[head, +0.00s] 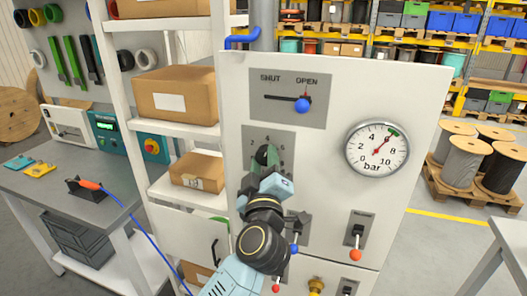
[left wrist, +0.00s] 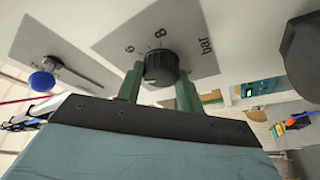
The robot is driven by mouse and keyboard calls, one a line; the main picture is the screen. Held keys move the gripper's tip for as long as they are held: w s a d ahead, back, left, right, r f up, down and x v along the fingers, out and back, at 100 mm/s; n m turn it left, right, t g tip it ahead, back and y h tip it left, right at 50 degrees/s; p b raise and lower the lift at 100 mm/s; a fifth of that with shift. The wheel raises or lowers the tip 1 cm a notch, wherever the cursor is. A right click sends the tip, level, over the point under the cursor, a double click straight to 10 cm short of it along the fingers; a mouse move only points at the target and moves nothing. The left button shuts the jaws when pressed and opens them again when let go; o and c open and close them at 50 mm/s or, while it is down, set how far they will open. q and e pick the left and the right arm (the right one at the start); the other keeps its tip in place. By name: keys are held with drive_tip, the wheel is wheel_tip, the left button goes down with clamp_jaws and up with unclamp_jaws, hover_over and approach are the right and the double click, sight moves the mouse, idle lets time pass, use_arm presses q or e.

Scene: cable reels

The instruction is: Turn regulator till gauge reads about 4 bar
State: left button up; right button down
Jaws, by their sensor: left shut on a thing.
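The regulator knob (left wrist: 161,67) is black and round, on a grey scale plate (head: 284,135) with numbers and "bar". My left gripper (head: 266,158) is at the panel over this plate and hides much of the knob in the head view. In the left wrist view, the green fingers of the left gripper (left wrist: 159,90) are shut on the knob, one on each side. The round gauge (head: 361,164) sits to the right on the white panel. My right gripper is not in view.
A shut/open lever with a blue ball (head: 302,105) is above the plate; it also shows in the left wrist view (left wrist: 41,82). A red-tipped switch (head: 355,254) is below the gauge. Shelves with boxes (head: 175,94) stand left of the white panel (head: 331,177).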

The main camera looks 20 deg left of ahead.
use_arm(q)
drive_tip(key=n+g, duration=0.1)
drive_tip(key=n, duration=0.2)
drive_tip(key=n+g, duration=0.1)
drive_tip(key=n, duration=0.3)
drive_tip(key=shift+r+g+y, duration=0.1)
drive_tip(key=shift+g+y, duration=0.2)
drive_tip(key=shift+y, duration=0.1)
drive_tip(key=o, duration=1)
drive_tip(key=b+v, duration=0.2)
drive_tip(key=v, duration=1.1)
drive_tip(key=shift+s, duration=0.25)
drive_tip(key=shift+d+r, duration=0.1)
